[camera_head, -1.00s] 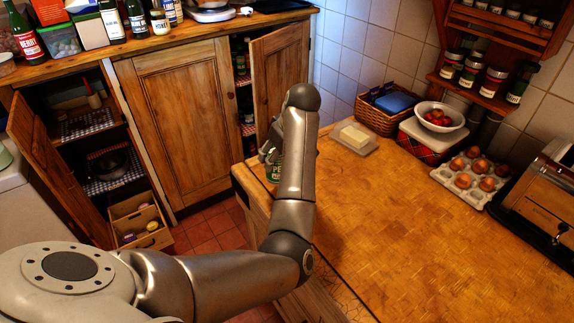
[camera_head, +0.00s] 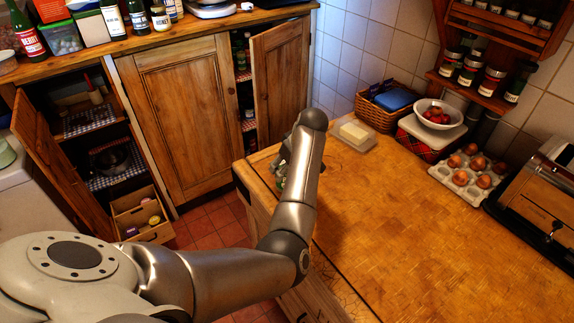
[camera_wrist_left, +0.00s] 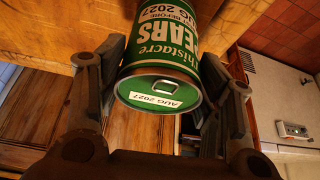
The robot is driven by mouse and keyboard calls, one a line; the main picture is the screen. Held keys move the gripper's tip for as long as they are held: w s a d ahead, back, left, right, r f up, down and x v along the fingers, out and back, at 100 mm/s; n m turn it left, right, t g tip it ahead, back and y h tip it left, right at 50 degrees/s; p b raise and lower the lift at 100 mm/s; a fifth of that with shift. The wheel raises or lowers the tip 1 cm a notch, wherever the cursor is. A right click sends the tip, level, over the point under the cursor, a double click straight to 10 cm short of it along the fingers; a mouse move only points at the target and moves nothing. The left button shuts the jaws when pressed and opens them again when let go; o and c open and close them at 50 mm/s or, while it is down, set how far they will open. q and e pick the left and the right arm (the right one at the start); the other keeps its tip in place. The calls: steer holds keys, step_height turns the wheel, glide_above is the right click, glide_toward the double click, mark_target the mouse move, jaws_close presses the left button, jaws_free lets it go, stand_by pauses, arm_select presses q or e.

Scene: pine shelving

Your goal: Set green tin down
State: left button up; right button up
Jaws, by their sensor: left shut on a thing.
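The green tin (camera_wrist_left: 160,90), with a white pears label and a pull-ring lid facing the camera, is between the two fingers of my left gripper (camera_wrist_left: 165,62) in the left wrist view. The gripper is shut on it. In the head view my left gripper (camera_head: 284,168) is at the near-left corner of the wooden worktop (camera_head: 400,230), mostly behind my forearm. Only a small green patch of the tin (camera_head: 281,184) shows there. I cannot tell whether the tin touches the worktop. My right gripper is not in view.
A butter dish (camera_head: 354,134) stands just right of the gripper. A wicker basket (camera_head: 378,116), a bowl of red fruit (camera_head: 438,114), an egg tray (camera_head: 467,181) and a toaster (camera_head: 548,195) line the back and right. The middle of the worktop is clear.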

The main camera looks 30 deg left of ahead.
arm_select(q)
steer(key=o, duration=1.3)
steer(key=shift+f, duration=0.1)
steer(key=b+v, duration=0.2)
steer(key=v, duration=1)
steer(key=shift+r, duration=0.25)
steer(key=shift+f, duration=0.1)
